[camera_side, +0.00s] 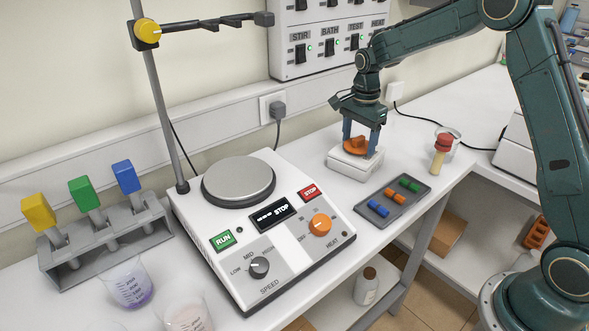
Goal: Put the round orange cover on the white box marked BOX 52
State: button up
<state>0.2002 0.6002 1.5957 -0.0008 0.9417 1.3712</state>
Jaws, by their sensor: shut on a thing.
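The round orange cover (356,145) is between the fingers of my gripper (360,143), which is shut on it. The cover is right at the top of the white box (350,166), which stands on the bench to the right of the hotplate. The cover looks slightly tilted. I cannot tell whether it rests fully on the box or is held just above it. The marking on the box is too small to read. My gripper points down and its fingers hide part of the cover.
A grey tray (373,193) with small blue, orange and green pieces lies just in front of the box. The hotplate (292,259) is at left. A switch panel (309,68) hangs on the wall behind.

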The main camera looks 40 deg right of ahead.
aim_at(359, 138)
jog(key=shift+f, duration=0.1)
jog(key=o, duration=1)
notch_tip(359, 138, up, 12)
jog(key=shift+r, duration=0.15)
dwell(0.4)
